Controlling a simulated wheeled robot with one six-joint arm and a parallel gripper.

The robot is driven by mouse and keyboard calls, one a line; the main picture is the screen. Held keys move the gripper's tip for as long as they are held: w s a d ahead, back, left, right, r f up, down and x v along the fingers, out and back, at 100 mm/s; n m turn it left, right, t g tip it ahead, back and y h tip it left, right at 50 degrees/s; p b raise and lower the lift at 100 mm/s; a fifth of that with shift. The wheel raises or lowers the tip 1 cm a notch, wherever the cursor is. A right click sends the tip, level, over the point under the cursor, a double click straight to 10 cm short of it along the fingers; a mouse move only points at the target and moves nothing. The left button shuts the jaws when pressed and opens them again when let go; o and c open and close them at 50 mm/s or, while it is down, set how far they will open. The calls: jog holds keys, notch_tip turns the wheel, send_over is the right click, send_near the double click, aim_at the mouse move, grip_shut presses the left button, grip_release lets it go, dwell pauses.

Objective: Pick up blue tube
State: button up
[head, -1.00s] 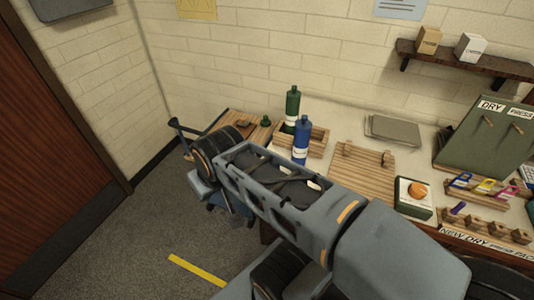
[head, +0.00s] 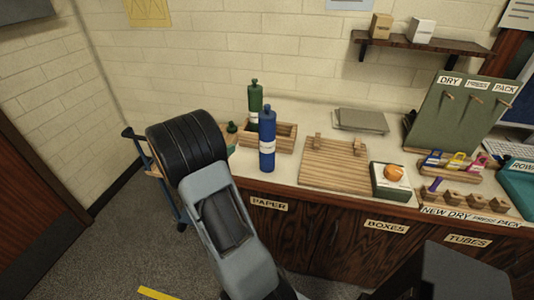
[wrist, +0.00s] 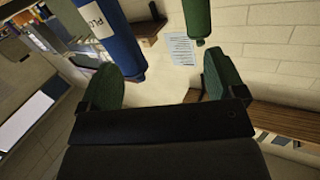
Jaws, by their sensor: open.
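A tall blue tube (head: 267,145) with a white label and a cap stands upright on the counter, in front of a wooden box. My gripper (wrist: 163,78) is open and empty, with green finger pads. The blue tube lies beyond the left finger, not between the fingers; whether they touch is unclear.
A green bottle (head: 254,103) stands behind the blue tube, by the wooden box (head: 285,133). A slatted wooden board (head: 335,168) lies to the right. A wooden rack (head: 478,201) with a small purple-blue piece is further right. The floor at left is mostly clear.

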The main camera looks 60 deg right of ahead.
aim_at(260, 143)
jog(key=s+d+f+g, duration=0.1)
jog(key=s+d, duration=0.1)
jog(key=s+d+f+m+g, duration=0.1)
jog(key=s+d+g, duration=0.1)
jog(key=s+d, duration=0.1)
jog(key=s+d+f+m+g+y, duration=0.1)
jog(key=s+d+g, duration=0.1)
jog(key=s, duration=0.1)
jog(key=shift+s+d+p, duration=0.1)
jog(key=shift+d+p, duration=0.05)
jog(key=shift+p, duration=0.15)
jog(key=shift+p+x, duration=0.7)
jog(key=shift+x, duration=2.15)
jog(key=shift+s, duration=0.1)
jog(key=c, duration=1.1)
jog(key=shift+r, duration=0.2)
